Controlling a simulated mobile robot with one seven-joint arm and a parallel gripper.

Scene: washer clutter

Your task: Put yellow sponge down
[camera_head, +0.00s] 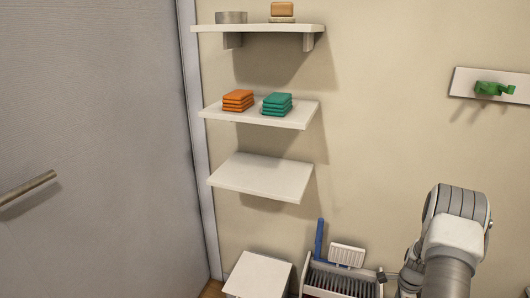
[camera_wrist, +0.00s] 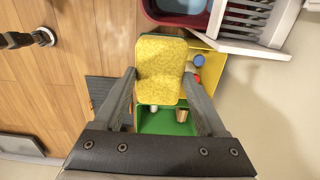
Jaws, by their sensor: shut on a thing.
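In the wrist view, my gripper (camera_wrist: 159,76) is shut on the yellow sponge (camera_wrist: 160,55), with one finger at each side of it. The sponge is held in the air above a yellow and green open container. In the head view my arm is at the lower right, and neither the fingers nor the sponge can be made out there.
The lower shelf (camera_head: 262,177) is bare. A white rack (camera_head: 342,279) stands low beside a white-topped block (camera_head: 258,275). The green container (camera_wrist: 150,121) holds small items.

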